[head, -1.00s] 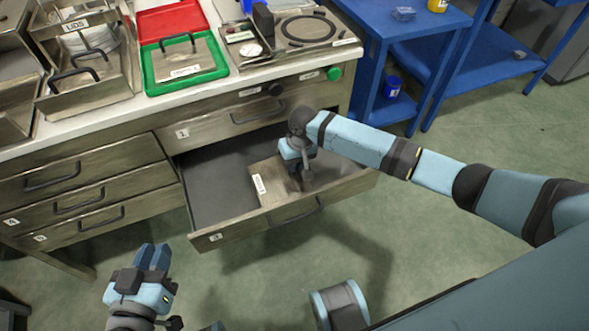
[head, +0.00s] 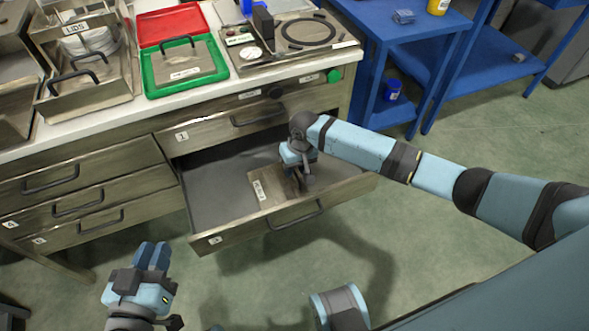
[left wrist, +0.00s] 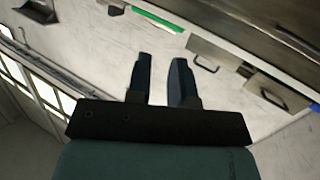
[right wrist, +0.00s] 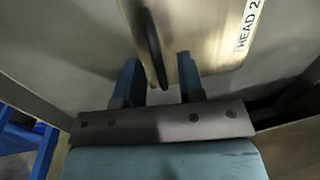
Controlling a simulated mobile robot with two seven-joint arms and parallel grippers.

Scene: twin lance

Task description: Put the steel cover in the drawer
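A flat steel cover (head: 264,190) with a white label lies in the pulled-out drawer (head: 215,200), towards its front. In the right wrist view the cover (right wrist: 205,40) reads "HEAD 2", and its dark bar handle (right wrist: 152,48) stands between my right fingers. My right gripper (head: 297,178) is down in the drawer over the cover; its fingers (right wrist: 158,80) are apart, with a visible gap beside the handle. In the head view it hides part of the cover. My left gripper (head: 152,257) is empty with fingers apart (left wrist: 160,75), out over the floor in front of the cabinet.
On the counter are a green tray (head: 150,90) holding another handled steel plate (head: 185,60), a red tray (head: 165,25), a lids rack (head: 80,100) and a burner-like unit (head: 305,35). Blue tables (head: 400,50) stand right. The drawer's left half is empty.

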